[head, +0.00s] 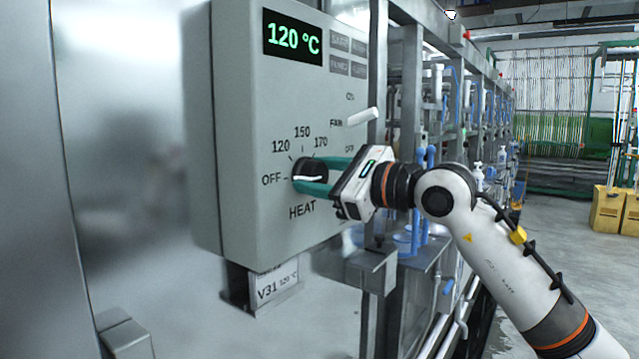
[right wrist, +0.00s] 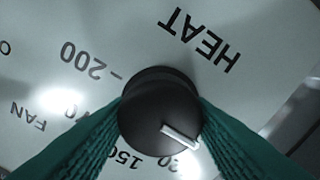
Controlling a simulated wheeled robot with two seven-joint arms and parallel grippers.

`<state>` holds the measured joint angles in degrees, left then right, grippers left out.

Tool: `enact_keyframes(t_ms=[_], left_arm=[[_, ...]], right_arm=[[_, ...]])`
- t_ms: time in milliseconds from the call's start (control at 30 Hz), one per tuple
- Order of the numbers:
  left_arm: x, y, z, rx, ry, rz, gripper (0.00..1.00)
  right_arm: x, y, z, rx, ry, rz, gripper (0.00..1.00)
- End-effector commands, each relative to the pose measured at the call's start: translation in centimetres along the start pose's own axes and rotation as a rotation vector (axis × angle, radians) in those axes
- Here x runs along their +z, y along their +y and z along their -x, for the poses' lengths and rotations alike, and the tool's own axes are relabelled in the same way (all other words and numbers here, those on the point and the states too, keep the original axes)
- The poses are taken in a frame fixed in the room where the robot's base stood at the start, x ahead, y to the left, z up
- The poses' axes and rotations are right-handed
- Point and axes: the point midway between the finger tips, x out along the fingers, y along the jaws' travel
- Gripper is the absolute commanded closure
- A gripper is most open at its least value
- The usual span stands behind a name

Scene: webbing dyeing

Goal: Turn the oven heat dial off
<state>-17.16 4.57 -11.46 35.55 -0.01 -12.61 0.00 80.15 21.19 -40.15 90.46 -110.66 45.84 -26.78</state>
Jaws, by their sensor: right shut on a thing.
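The black heat dial (head: 309,172) is on the front of a grey control box (head: 232,130), with OFF, 120, 150 and 170 printed around it and HEAT below. My right gripper (head: 310,178) is shut on the dial, its green fingers on both sides of the knob, as the right wrist view (right wrist: 160,118) also shows. The dial's white pointer (right wrist: 181,136) lies on the side of OFF and 120; its exact setting is hard to tell, and a finger hides the OFF label in the wrist view. My left gripper is out of view.
A green display (head: 292,39) reads 120 °C. A white fan lever (head: 361,117) sticks out above my right gripper. A V31 label plate (head: 277,289) hangs below the box. Metal frame posts stand close to the right, with open floor farther right.

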Motion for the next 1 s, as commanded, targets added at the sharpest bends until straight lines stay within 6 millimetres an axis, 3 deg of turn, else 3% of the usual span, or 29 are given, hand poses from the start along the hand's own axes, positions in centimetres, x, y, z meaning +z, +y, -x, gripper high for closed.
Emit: enact_keyframes(t_ms=[567, 600, 733, 1000], left_arm=[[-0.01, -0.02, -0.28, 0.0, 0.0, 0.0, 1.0], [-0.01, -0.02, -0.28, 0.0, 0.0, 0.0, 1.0], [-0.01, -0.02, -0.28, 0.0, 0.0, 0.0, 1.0], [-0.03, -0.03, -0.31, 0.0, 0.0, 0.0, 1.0]], right_arm=[[0.05, -0.03, -0.02, -0.001, -0.002, 0.043, 0.77], [0.05, -0.03, -0.02, -0.001, -0.002, 0.043, 0.52], [0.04, -0.04, -0.01, -0.001, -0.002, 0.042, 0.32], [0.03, -0.03, 0.04, 0.0, -0.001, 0.041, 0.32]])
